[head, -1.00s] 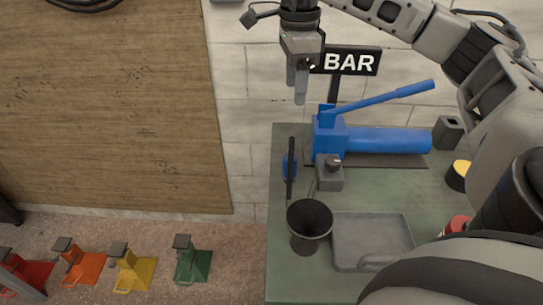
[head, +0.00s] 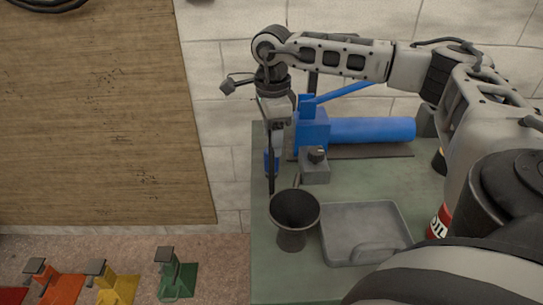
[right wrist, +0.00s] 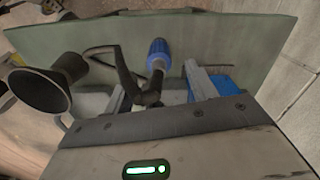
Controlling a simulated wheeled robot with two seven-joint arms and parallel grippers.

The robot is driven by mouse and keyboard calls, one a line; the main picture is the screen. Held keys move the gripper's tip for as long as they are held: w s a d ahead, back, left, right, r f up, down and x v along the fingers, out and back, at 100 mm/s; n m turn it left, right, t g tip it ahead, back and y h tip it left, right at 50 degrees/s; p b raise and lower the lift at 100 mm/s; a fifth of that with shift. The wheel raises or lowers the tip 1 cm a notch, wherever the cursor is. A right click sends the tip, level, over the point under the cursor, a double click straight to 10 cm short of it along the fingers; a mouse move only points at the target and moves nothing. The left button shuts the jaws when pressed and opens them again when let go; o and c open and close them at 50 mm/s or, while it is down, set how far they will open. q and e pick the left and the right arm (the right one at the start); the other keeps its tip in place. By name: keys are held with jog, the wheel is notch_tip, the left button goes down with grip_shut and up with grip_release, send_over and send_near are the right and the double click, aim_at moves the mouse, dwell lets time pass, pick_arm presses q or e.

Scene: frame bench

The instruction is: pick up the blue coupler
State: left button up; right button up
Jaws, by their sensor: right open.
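The blue coupler (head: 271,162) is at the left edge of the green bench, beside a thin dark upright piece (head: 271,180). It shows upright and blue in the right wrist view (right wrist: 158,52), beyond the gap between my fingers. My right gripper (head: 279,143) is open, pointing down just above and close to the coupler in the head view. Its fingers (right wrist: 160,88) appear on either side of the coupler's line, with dark parts between them. I cannot tell whether they touch anything. My left gripper is not in view.
A blue pump (head: 372,130) with a long handle stands behind to the right. A grey block (head: 315,168) with a knob, a dark funnel (head: 294,210) and a grey tray (head: 362,218) stand nearby. An oil can (head: 438,222) is at the right.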

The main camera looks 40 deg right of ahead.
aim_at(271, 157)
jog(key=shift+a+f, duration=0.15)
jog(key=shift+f, duration=2.95)
jog(key=c, duration=1.2)
